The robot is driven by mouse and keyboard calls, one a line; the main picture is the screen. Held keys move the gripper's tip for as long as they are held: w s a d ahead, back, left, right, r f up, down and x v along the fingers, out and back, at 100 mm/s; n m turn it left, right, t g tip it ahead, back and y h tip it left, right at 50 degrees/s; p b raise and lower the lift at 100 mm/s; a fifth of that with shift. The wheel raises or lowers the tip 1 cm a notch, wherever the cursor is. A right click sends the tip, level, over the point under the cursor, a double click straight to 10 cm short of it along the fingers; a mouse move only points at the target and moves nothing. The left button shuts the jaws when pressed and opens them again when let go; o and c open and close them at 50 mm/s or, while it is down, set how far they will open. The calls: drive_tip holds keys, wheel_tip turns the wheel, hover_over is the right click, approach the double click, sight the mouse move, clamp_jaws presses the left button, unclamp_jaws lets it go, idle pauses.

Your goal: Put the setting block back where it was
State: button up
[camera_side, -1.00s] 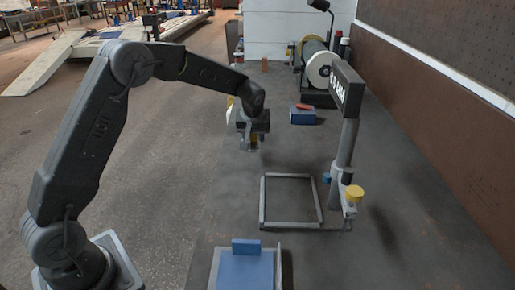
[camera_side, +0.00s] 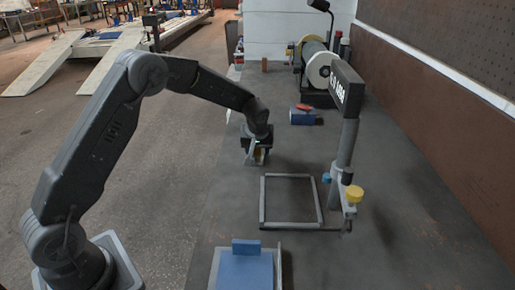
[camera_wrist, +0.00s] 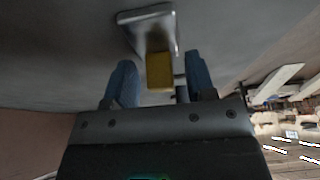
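In the wrist view, a small yellow block (camera_wrist: 160,71) shows between the two blue fingers of my gripper (camera_wrist: 161,84). Gaps show on both sides of it, so the fingers are open and not closed on it. It is in front of a grey metal piece (camera_wrist: 146,18) on the grey surface; I cannot tell if they touch. In the side view, my gripper (camera_side: 257,158) is low over the bench, left of the square metal frame (camera_side: 264,204), and hides the yellow block. I cannot tell for sure which piece is the setting block.
A post with a dark sign (camera_side: 347,88) and a yellow knob (camera_side: 354,193) stands right of the frame. A blue block (camera_side: 246,246) stands on a blue-topped tray (camera_side: 244,271) at the front.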

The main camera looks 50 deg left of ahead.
sight(257, 163)
drive_tip(key=shift+o, duration=1.4)
drive_tip(key=shift+r, duration=0.1)
drive_tip(key=s+d+r+m, duration=0.1)
drive_tip(key=s+d+r, duration=0.3)
drive_tip(key=r, duration=0.5)
drive_tip(key=s+d+r+m, duration=0.1)
drive_tip(key=s+d+r, duration=0.1)
drive_tip(key=s+r, duration=0.5)
drive_tip(key=s+d+r+m+t+h, duration=0.1)
drive_tip(key=s+d+m, duration=0.2)
drive_tip(key=s, duration=0.9)
drive_tip(key=s+d+r+m+t+h, duration=0.1)
drive_tip(key=s+d+m+h, duration=0.1)
drive_tip(key=s, duration=1)
drive_tip(key=shift+s+d+r+m, duration=0.15)
drive_tip(key=shift+d+m, duration=0.6)
drive_tip(key=shift+m, duration=0.25)
